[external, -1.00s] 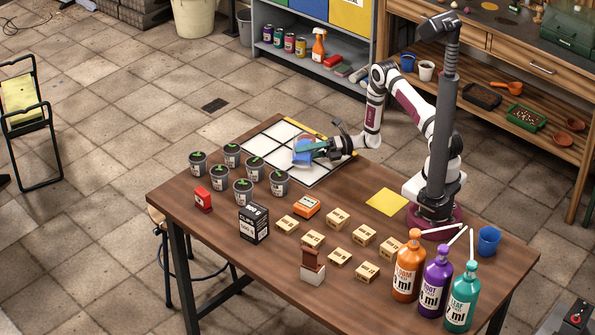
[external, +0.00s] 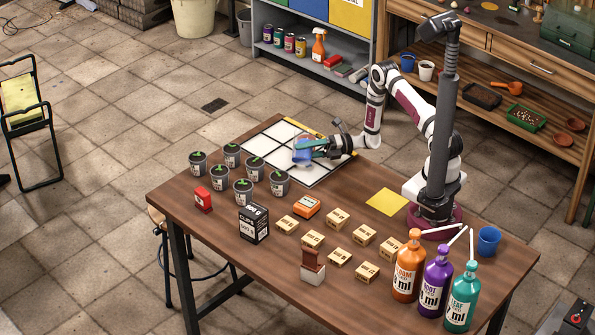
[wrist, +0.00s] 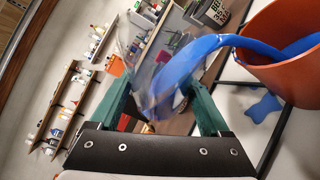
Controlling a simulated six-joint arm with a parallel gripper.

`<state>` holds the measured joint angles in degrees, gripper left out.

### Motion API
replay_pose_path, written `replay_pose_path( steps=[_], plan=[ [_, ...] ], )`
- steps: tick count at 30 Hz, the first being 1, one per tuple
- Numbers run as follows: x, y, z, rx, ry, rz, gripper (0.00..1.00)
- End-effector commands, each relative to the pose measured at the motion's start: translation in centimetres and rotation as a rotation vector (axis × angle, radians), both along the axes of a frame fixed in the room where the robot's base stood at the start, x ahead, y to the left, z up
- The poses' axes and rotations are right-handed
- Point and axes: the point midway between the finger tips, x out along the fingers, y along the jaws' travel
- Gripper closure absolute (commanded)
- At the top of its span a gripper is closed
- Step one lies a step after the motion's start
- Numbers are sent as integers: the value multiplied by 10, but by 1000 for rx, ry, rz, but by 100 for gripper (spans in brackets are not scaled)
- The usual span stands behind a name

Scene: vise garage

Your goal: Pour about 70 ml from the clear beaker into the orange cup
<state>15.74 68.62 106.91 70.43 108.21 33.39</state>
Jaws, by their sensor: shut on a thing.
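My gripper (wrist: 163,95) is shut on the clear beaker (wrist: 148,78), its green fingers on either side of it. The beaker is strongly tilted and holds blue liquid. In the wrist view a thick blue stream runs from it over the rim of the orange cup (wrist: 285,75) and down inside. A blue patch (wrist: 262,107) lies on the pale surface beside the cup. In the external view my gripper (external: 314,146) holds the beaker (external: 302,156) low over the white grid; the cup is mostly hidden there, and its level cannot be read.
The white grid mat (external: 262,150) lies under the pour. Several grey seedling pots (external: 243,192) stand left of it. Small boxes (external: 312,239) and three pump bottles (external: 437,283) fill the nearer table. A blue cup (external: 488,241) stands at the right edge.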

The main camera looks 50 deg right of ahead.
Motion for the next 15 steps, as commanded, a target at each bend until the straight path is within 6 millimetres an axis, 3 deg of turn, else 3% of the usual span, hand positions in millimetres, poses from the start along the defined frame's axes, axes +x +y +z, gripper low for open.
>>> replay_pose_path(
  steps=[12,15],
  plan=[
    [0,0,2,25,18,0,90],
    [0,0,-20,-230,-153,1,90]
  ],
)
